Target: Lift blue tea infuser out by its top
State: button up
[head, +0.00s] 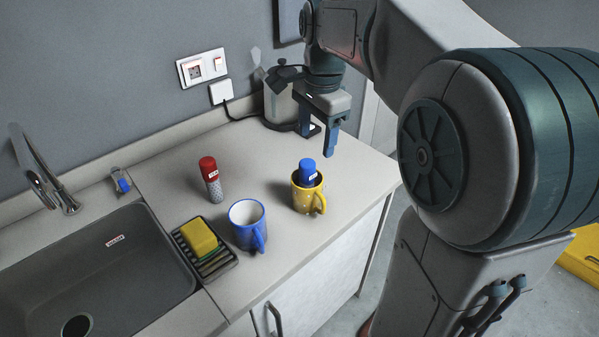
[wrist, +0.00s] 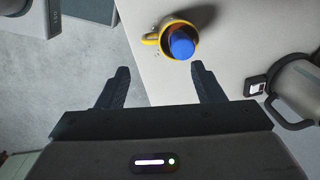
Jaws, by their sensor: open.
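The blue tea infuser (head: 308,168) stands in the yellow mug (head: 306,198), with its rounded blue top above the rim. Its lower part is hidden inside the mug. In the wrist view the blue top (wrist: 181,45) shows inside the yellow mug (wrist: 161,38), ahead of the fingertips and nearer the right finger. My gripper (head: 322,140) is open and empty, with its fingers pointing down. It is above and behind the mug in the head view, apart from it. In the wrist view my gripper (wrist: 160,70) has a wide gap between its fingers.
A kettle (head: 279,100) stands at the back by the wall socket. A red-topped infuser (head: 210,178) and a blue-and-white mug (head: 247,224) stand to the left. A sponge (head: 199,236) lies on a black rack beside the sink (head: 100,272). The counter's right edge is close to the yellow mug.

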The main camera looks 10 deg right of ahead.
aim_at(307, 162)
jog(key=w+r+m, duration=0.1)
jog(key=w+m, duration=0.3)
jog(key=f, duration=0.7)
jog(key=shift+w+a+f, duration=0.15)
jog(key=shift+a+f, duration=0.15)
jog(key=shift+w+f, duration=0.2)
jog(key=shift+f, duration=2.65)
grip_shut()
